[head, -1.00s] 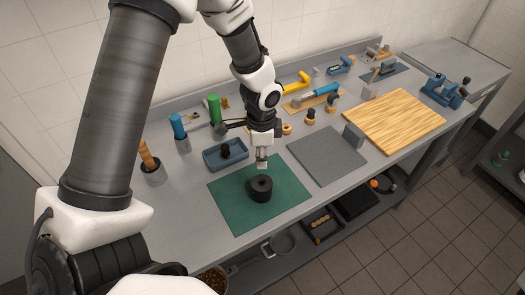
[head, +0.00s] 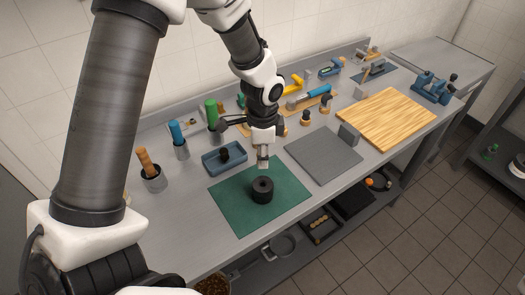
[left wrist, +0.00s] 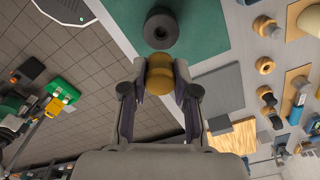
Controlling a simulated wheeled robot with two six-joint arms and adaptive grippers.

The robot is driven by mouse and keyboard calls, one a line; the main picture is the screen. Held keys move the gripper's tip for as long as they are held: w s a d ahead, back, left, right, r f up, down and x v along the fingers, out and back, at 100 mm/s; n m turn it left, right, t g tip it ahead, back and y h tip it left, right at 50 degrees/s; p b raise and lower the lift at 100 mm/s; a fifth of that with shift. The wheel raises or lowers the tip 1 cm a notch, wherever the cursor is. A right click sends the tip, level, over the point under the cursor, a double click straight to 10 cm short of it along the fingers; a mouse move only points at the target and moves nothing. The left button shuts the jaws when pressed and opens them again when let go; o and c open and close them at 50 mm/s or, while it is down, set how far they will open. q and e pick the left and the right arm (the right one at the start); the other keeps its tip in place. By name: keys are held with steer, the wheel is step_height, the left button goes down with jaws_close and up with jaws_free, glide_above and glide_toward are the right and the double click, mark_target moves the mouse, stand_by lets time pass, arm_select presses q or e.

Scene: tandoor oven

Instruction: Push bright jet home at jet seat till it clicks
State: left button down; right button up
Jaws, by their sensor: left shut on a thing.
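My left gripper (head: 262,163) points down over the green mat, just behind and above a black round block. In the left wrist view its fingers (left wrist: 160,72) are shut on a brass-coloured rounded piece, the bright jet (left wrist: 160,62). The black round block (head: 262,192) has a hole in its top and looks like the jet seat. It stands upright on the mat and also shows in the left wrist view (left wrist: 161,40). The jet appears apart from the block. The jet's lower end is hidden. My right gripper is in neither view.
The green mat (head: 235,215) is clear around the block. A blue tray (head: 213,167) holding a dark piece lies behind it. A grey slab (head: 320,160) with an upright grey block (head: 348,135) and a wooden board (head: 390,115) are to the right. Tool cups (head: 154,180) stand left.

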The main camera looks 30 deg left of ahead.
arm_select(q)
steer(key=b, duration=0.2)
glide_above(263, 177)
steer(key=s+d, duration=0.1)
steer(key=s, duration=0.1)
steer(key=f, duration=0.4)
steer(key=shift+d+f, duration=0.2)
steer(key=shift+f, duration=0.15)
steer(key=shift+f+b, duration=0.3)
steer(key=shift+f, duration=0.6)
steer(key=shift+p, duration=0.3)
steer(key=shift+f+b, duration=0.9)
steer(key=shift+f, duration=0.7)
steer(key=c, duration=0.8)
jaws_free()
